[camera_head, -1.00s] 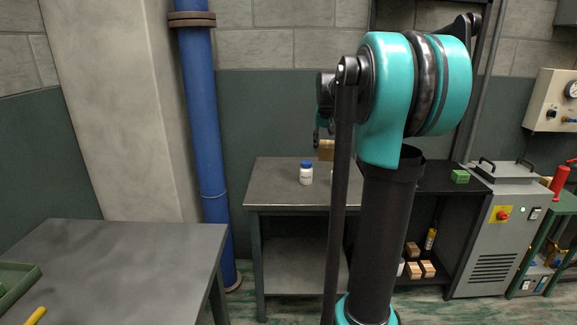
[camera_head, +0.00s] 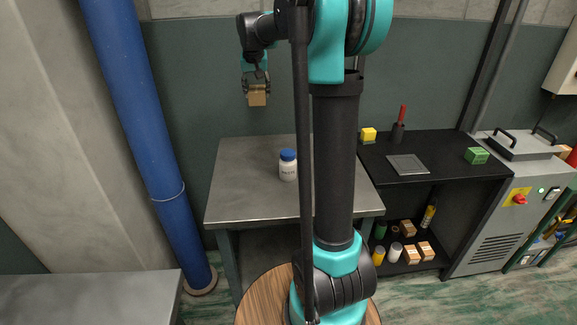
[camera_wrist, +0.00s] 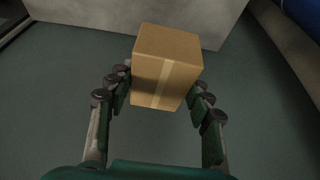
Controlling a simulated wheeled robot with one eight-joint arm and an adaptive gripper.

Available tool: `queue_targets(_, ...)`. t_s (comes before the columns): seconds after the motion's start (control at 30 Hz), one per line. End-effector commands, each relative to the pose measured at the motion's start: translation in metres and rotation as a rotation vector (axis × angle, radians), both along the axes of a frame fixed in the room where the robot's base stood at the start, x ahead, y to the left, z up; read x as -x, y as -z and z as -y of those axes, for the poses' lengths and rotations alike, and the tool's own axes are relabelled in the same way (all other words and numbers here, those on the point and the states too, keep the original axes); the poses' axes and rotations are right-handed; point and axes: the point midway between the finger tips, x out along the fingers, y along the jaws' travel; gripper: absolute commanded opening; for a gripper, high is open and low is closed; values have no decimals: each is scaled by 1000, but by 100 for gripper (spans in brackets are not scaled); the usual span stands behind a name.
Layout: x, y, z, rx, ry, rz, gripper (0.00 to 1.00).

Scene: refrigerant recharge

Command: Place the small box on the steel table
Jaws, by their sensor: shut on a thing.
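The small box (camera_head: 257,95) is brown cardboard with a paler tape strip. My gripper (camera_head: 256,84) is shut on it and holds it in the air, above and behind the left part of the steel table as the head view shows it. In the wrist view the small box (camera_wrist: 166,68) sits between the fingers of my gripper (camera_wrist: 160,95), with the wall and floor behind. The steel table (camera_head: 240,180) is a grey metal top on legs. A white bottle with a blue cap (camera_head: 288,166) stands upright on it. My arm hides part of the table's right side.
A dark shelf unit (camera_head: 440,178) stands right of the table, with a yellow block (camera_head: 368,134), a green box (camera_head: 476,155) and a grey plate (camera_head: 408,165) on top. A blue pipe (camera_head: 135,100) rises at left. The table's left part is clear.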

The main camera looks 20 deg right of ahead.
Motion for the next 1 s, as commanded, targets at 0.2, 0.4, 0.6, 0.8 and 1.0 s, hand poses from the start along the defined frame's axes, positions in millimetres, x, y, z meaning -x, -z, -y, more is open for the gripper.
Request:
queue_targets(0.2,-12,13,-36,1,-36,0,19)
queue_targets(0.4,-13,55,-37,1,-36,0,19)
queue_targets(0.6,-13,104,-36,1,-36,1,19)
queue_targets(0.8,-12,147,-36,1,-36,1,19)
queue_targets(1.0,-12,168,-36,1,-36,1,19)
